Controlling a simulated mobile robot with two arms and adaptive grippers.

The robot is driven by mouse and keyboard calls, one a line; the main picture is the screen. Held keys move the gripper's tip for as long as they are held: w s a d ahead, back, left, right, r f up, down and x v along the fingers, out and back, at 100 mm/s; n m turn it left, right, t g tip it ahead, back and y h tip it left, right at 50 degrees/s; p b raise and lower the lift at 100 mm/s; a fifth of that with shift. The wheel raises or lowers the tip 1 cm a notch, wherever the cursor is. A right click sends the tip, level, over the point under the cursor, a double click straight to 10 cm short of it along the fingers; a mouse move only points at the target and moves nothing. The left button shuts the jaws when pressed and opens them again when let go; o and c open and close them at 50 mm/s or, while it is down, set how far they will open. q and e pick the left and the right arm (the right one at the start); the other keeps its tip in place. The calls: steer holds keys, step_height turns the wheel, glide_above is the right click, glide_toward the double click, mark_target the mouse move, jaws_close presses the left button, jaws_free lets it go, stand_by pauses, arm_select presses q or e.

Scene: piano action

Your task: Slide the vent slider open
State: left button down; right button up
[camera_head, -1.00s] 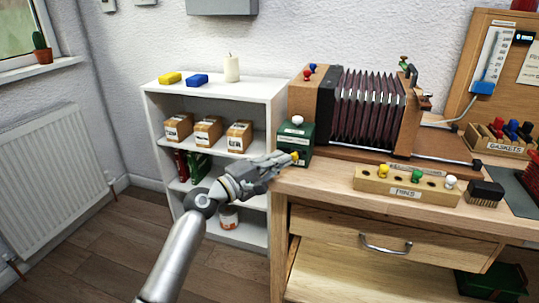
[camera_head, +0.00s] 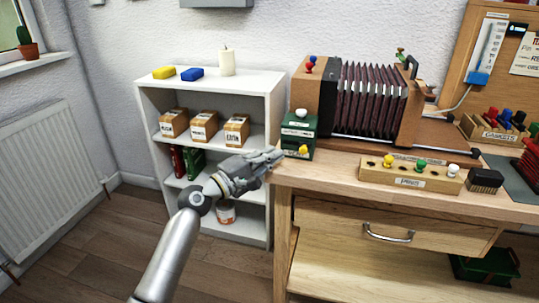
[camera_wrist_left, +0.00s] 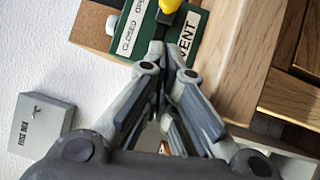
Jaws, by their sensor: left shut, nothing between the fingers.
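The vent is a green box (camera_head: 299,131) at the left end of the workbench, with a white knob on top and a yellow slider knob (camera_head: 303,150) on its front. In the left wrist view the green face (camera_wrist_left: 212,40) reads VENT, CLOSED and OPEN. The yellow knob (camera_wrist_left: 170,5) is at the top edge there, beside the word OPEN, with a dark slot towards CLOSED. My left gripper (camera_head: 280,155) is shut and empty, just left of the knob and apart from it. Its fingertips (camera_wrist_left: 166,52) point at the slot in the wrist view. My right gripper is out of view.
A white shelf (camera_head: 215,92) with boxes stands left of the bench. A bellows device (camera_head: 370,100) sits on the bench behind the vent. A peg rack (camera_head: 410,178) lies to the right. A grey fuse box (camera_wrist_left: 40,125) hangs on the wall.

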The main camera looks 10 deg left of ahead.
arm_select(q)
steer(key=v, duration=1)
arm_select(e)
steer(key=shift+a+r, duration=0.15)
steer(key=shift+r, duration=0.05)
arm_select(q)
steer(key=shift+d, duration=0.1)
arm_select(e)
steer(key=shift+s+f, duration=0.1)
